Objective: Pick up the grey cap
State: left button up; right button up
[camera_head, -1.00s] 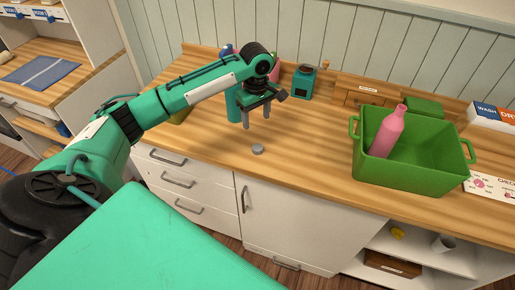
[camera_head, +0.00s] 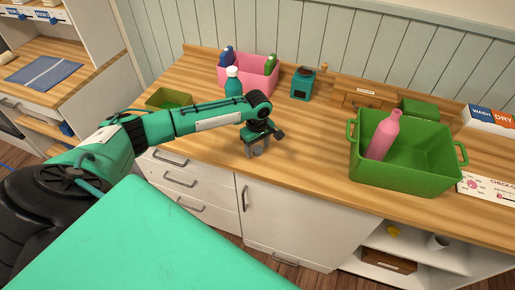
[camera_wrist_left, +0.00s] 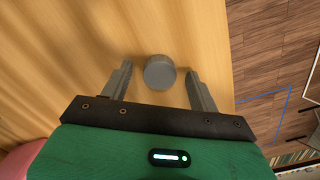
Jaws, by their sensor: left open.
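The grey cap (camera_wrist_left: 160,72) is a small round disc on the wooden counter, near the counter's front edge. My left gripper (camera_wrist_left: 158,82) is open and empty, pointing down at the counter. In the head view my left gripper (camera_head: 257,149) is low over the counter and hides most or all of the cap. My right gripper is not in view.
A green crate (camera_head: 420,182) with a pink bottle (camera_head: 384,135) stands to the right. Behind are a pink bin (camera_head: 262,80), a teal-and-white bottle (camera_head: 233,85) and a teal grinder (camera_head: 303,82). A small green tray (camera_head: 168,98) lies behind my arm. Counter between gripper and crate is clear.

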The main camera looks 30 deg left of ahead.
aim_at(258, 148)
pick_arm(q)
jog(key=c, duration=1.1)
jog(key=shift+r, duration=0.15)
jog(key=shift+r+b, duration=2.1)
jog(key=shift+r, duration=7.8)
jog(key=o, duration=0.3)
grip_shut()
